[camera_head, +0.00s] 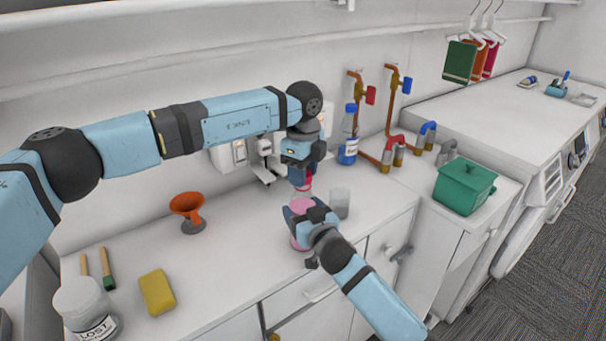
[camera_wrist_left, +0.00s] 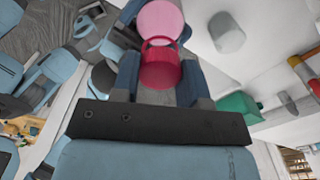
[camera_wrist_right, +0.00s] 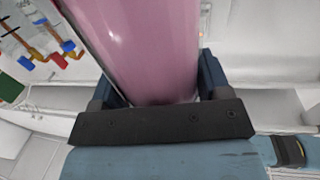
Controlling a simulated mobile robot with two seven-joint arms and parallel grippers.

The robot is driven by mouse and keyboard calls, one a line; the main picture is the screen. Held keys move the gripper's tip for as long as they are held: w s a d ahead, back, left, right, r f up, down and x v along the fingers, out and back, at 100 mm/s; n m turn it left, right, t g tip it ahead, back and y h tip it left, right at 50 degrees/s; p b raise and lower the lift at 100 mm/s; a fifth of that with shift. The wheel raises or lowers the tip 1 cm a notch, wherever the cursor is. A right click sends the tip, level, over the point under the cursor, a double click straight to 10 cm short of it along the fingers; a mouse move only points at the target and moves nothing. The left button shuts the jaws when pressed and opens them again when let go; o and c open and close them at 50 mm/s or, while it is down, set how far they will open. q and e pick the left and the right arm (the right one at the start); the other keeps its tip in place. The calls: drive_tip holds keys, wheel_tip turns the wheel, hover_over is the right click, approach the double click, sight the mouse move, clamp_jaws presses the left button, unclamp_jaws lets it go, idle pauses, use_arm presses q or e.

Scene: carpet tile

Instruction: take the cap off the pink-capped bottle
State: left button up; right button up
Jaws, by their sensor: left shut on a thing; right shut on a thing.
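The bottle has a pink body (camera_head: 302,236) and stands near the counter's front edge. Its body fills the upper middle of the right wrist view (camera_wrist_right: 150,50). My right gripper (camera_head: 303,217) is shut around the body from the front. My left gripper (camera_head: 302,181) points down above the bottle and is shut on the red-pink cap (camera_head: 305,182). In the left wrist view the cap (camera_wrist_left: 160,66) sits between the fingers, with a pale pink round part of the bottle (camera_wrist_left: 161,18) beyond it. I cannot tell whether the cap still touches the neck.
A grey cup (camera_head: 340,202) stands close to the right of the bottle. A blue-capped bottle (camera_head: 348,140) and green pot (camera_head: 464,188) are to the right.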

use_arm(q)
drive_tip(key=shift+r, duration=0.65)
drive_tip(key=shift+r, duration=0.1)
drive_tip(key=shift+r, duration=1.95)
use_arm(e)
drive_tip(key=o, duration=1.8)
